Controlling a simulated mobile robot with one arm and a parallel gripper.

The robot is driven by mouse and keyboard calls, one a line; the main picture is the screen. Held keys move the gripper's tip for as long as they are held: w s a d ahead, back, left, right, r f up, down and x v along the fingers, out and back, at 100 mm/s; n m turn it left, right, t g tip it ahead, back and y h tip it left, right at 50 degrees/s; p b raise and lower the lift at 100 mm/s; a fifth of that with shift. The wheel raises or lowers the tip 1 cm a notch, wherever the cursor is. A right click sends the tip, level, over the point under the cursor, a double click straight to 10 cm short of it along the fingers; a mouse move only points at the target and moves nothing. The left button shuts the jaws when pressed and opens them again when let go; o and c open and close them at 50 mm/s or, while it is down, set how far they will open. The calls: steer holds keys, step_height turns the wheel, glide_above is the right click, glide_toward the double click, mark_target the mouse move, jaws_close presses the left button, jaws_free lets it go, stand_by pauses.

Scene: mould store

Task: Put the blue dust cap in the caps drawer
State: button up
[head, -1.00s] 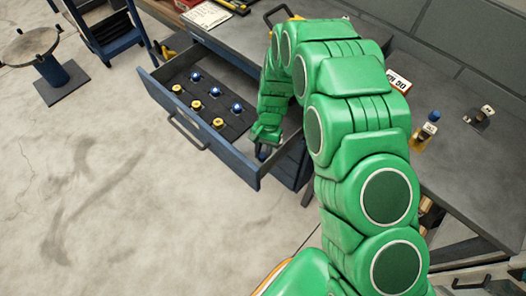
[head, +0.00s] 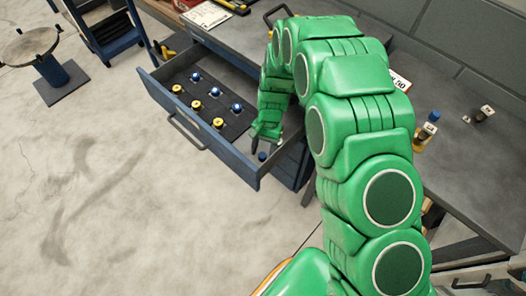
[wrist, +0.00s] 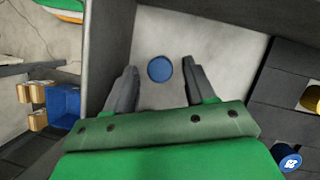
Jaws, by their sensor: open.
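The blue dust cap (head: 262,156) lies on the bare floor of the open drawer (head: 215,147), near its right front corner. In the wrist view the cap (wrist: 160,69) shows as a round blue disc between the two fingers, with a gap on each side. My gripper (head: 265,143) is open and empty, just above the cap and apart from it.
A dark insert (head: 206,101) in the drawer holds three blue and three yellow caps. The workbench (head: 460,165) carries small bottles (head: 425,133) at the right. Open floor (head: 110,190) lies left of the drawer.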

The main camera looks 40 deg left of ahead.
steer(key=v, duration=1)
steer(key=w+d+r+m+y, duration=0.1)
steer(key=w+d+r, duration=0.2)
steer(key=d+r, duration=0.4)
steer(key=w+d+r, duration=0.3)
steer(key=d+r, duration=0.3)
steer(key=d, duration=0.1)
steer(key=s+d+r+m+t, duration=0.1)
steer(key=d+r, duration=0.4)
steer(key=d, duration=0.3)
steer(key=d+r, duration=0.4)
steer(key=d, duration=0.4)
steer(key=s+d+r+m, duration=0.1)
steer(key=s+d+r, duration=0.2)
steer(key=s+d, duration=0.6)
steer(key=s+d+r+m+t, duration=0.1)
steer(key=s+d+r, duration=0.2)
steer(key=s+d, duration=0.7)
steer(key=shift+d+y, duration=0.4)
steer(key=shift+d, duration=0.6)
